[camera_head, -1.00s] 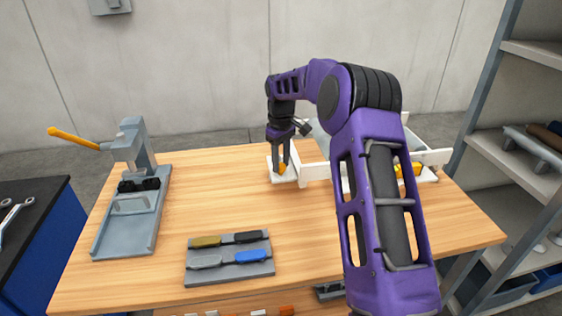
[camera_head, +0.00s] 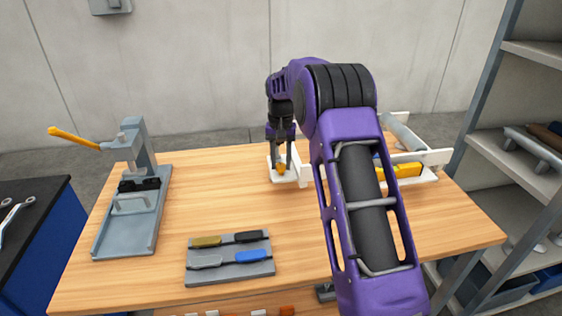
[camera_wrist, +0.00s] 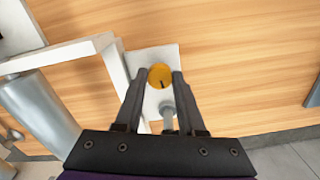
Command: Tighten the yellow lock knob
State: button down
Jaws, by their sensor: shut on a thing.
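The yellow lock knob (camera_wrist: 160,77) is a round knob with a dark mark on its face, above a white base plate (camera_wrist: 158,57). It also shows in the head view (camera_head: 281,168), at the left end of the white frame. My gripper (camera_wrist: 160,75) points down at it, with one finger on each side of the knob. The gripper is shut on the knob. In the head view my gripper (camera_head: 280,165) partly covers the knob. A grey rod (camera_wrist: 168,113) shows between the fingers.
The white frame (camera_head: 310,170) with a grey cylinder (camera_head: 402,130) and a yellow block (camera_head: 404,170) is partly behind my arm. A grey press (camera_head: 133,190) stands at left. A tray (camera_head: 230,273) with several coloured pieces lies in front. The table middle is clear.

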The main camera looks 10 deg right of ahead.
aim_at(280, 165)
jog(key=shift+m, duration=0.7)
jog(key=c, duration=0.5)
grip_release()
notch_tip(280, 165, up, 17)
jog(key=shift+r, duration=0.2)
